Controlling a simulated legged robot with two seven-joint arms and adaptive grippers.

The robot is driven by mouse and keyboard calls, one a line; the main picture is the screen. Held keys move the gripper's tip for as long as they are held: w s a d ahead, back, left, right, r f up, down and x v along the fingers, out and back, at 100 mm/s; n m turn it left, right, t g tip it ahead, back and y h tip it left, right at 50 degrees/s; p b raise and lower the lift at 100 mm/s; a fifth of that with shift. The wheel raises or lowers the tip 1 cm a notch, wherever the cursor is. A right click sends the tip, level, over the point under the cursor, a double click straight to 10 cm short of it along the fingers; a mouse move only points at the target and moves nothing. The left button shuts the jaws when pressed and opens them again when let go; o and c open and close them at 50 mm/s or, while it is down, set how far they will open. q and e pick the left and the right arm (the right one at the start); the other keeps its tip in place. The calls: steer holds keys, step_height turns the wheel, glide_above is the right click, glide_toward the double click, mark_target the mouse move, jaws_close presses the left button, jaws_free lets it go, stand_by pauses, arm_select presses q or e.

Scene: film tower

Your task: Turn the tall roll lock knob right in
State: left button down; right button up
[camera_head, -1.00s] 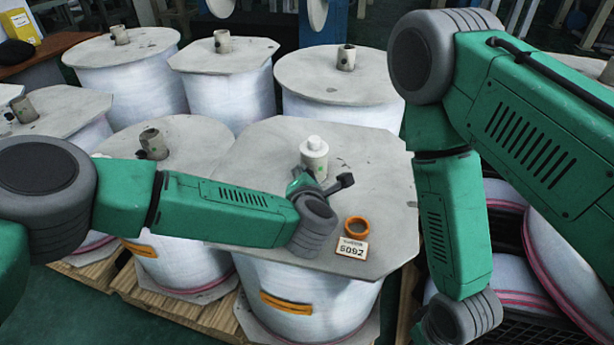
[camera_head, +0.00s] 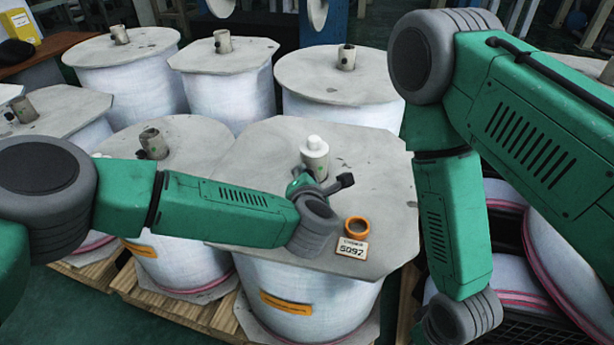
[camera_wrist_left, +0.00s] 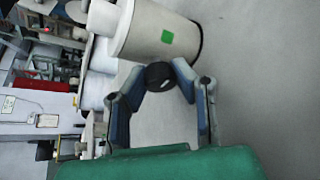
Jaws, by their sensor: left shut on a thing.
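The tall roll (camera_head: 300,293) stands at front centre in the head view, wrapped in white under a pale grey top plate (camera_head: 375,165). A pale core tube (camera_head: 315,160) with a white cap rises from the plate. The small dark round lock knob (camera_wrist_left: 159,77) sits at the tube's lower end in the left wrist view, near a green square mark. My left gripper (camera_wrist_left: 161,71) has its two blue-grey fingers shut on the knob from both sides. In the head view the left gripper (camera_head: 303,181) is beside the tube and hides the knob. My right gripper is out of view.
An orange ring (camera_head: 357,227) and a number tag (camera_head: 353,247) lie on the plate's front right. Several other rolls with core tubes stand behind and to the left. Pink-banded rolls (camera_head: 560,255) lie at the right behind my right arm. A wooden pallet (camera_head: 205,317) is below.

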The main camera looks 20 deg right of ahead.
arm_select(q)
steer(key=shift+s+d+f, duration=0.1)
steer(key=shift+s+f, duration=0.2)
steer(key=shift+f, duration=0.05)
steer(key=c, duration=1.3)
jaws_free()
steer(key=shift+w+r, duration=0.15)
steer(key=shift+r, duration=0.1)
steer(key=v, duration=1.2)
steer(key=shift+w, duration=0.1)
